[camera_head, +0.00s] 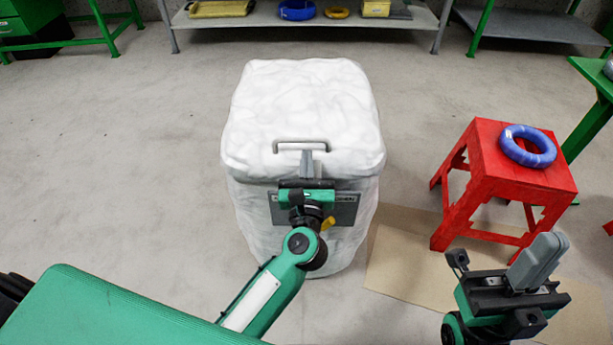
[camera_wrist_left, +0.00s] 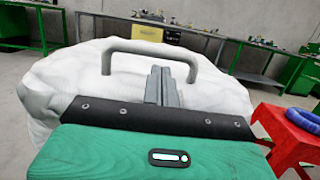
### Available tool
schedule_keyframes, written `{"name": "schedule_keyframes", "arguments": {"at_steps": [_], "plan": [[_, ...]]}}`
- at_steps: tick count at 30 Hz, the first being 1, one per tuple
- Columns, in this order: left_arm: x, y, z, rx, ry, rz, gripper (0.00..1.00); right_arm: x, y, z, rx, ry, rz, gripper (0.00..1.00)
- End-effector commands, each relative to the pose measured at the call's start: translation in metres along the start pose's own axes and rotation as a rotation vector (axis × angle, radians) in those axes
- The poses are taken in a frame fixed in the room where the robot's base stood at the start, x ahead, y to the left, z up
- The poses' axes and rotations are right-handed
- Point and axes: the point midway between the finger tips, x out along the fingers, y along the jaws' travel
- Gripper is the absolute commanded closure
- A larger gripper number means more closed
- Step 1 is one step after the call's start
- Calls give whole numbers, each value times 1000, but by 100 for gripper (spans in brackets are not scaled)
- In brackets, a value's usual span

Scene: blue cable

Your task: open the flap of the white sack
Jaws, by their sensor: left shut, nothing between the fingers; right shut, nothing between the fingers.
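The white sack (camera_head: 300,100) stands upright on the floor in the middle of the head view. Its lid-like top flap lies closed, with a grey bar handle (camera_head: 300,144) near its front edge. The handle also shows in the left wrist view (camera_wrist_left: 150,48). My left gripper (camera_head: 307,163) is shut and empty at the front of the sack, its fingertips just below the handle. I cannot tell whether they touch it. My right gripper (camera_head: 538,262) is shut and empty at the lower right, away from the sack. A grey plate on the sack's front is partly hidden behind my left gripper.
A red stool (camera_head: 515,165) with a coiled blue cable (camera_head: 528,146) on it stands right of the sack. A flat cardboard sheet (camera_head: 410,265) lies on the floor beside it. Shelves (camera_head: 310,18) and green benches stand at the back. The floor left of the sack is clear.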

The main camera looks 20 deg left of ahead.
Motion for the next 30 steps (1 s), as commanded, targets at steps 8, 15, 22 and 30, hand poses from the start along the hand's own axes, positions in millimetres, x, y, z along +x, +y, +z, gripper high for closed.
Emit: {"name": "schedule_keyframes", "arguments": {"at_steps": [8,15,22,30], "plan": [[10,0,0,1,0,0,100,0,0,0,1,0,0,100],[10,0,0,1,0,1,100,0,0,0,1,0,0,100],[10,0,3,1,4,1,100,4,0,3,2,-17,1,100],[13,0,13,0,21,1,100,-10,-3,31,23,-232,23,100]]}}
